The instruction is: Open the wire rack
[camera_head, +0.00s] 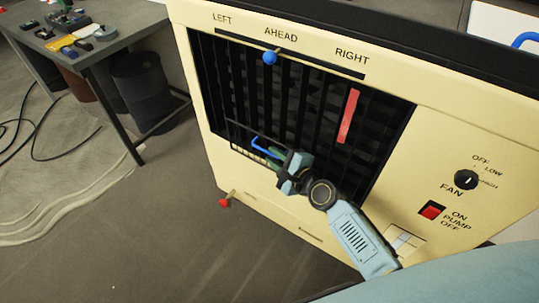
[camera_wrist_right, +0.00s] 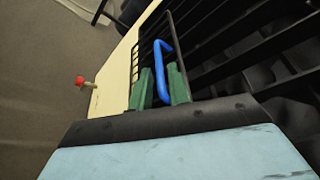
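The wire rack (camera_head: 240,137) is a dark wire frame low on the left side of the cream cooler's black grille. It also shows in the right wrist view (camera_wrist_right: 136,62). Its bent blue handle (camera_head: 262,145) sticks out in front and shows clearly in the right wrist view (camera_wrist_right: 162,62). My right gripper (camera_head: 272,158) is at this handle. Its green fingers (camera_wrist_right: 161,88) stand one on each side of the blue bar, close together and apparently shut on it; the exact contact is partly hidden. My left gripper is out of view.
The cooler panel (camera_head: 440,130) has a fan knob (camera_head: 466,180), a red pump switch (camera_head: 432,210) and a blue-knobbed slider (camera_head: 269,58). A red-handled tap (camera_head: 224,202) juts out below the rack. A table (camera_head: 95,38) stands at left; open floor lies between.

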